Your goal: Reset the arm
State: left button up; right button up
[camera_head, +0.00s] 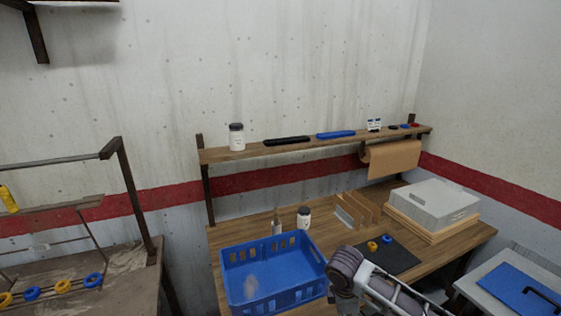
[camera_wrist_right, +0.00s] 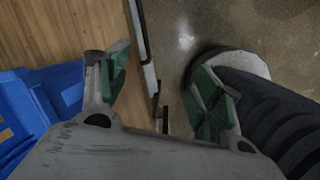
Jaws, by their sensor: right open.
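My right arm (camera_head: 378,285) comes in from the bottom of the head view, with its bent links in front of the workbench's front edge. My right gripper (camera_wrist_right: 161,64) shows in the wrist view with its two green-padded fingers spread wide and nothing between them. It points down past the edge of the wooden bench, with bench top on the left and grey floor on the right. The gripper cannot be made out in the head view. My left gripper is not in view.
A blue crate (camera_head: 231,292) stands on the bench (camera_head: 460,233) left of my right arm; it also shows in the wrist view (camera_wrist_right: 62,84). A shelf (camera_head: 222,154) runs above.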

jog(key=s+a+f+m+t+y, duration=0.2)
jog(key=s+a+m+y, duration=0.2)
jog(key=s+a+m, duration=0.5)
jog(key=s+d+f+m+h, duration=0.2)
jog(key=s+d+m, duration=0.4)
jog(key=s+d, duration=0.5)
notch_tip(320, 180, down, 32)
jog(key=d+f+g, duration=0.1)
jog(key=d, duration=0.1)
jog(key=s+d+f, duration=0.1)
jog(key=s+f, duration=0.8)
jog(key=s, duration=0.2)
jog(key=s+d+f+g, duration=0.1)
jog(key=s+d+f, duration=0.1)
jog(key=s+f, duration=0.8)
jog(key=shift+s+d+f, duration=0.15)
jog(key=shift+s+d, duration=0.1)
jog(key=shift+s, duration=0.8)
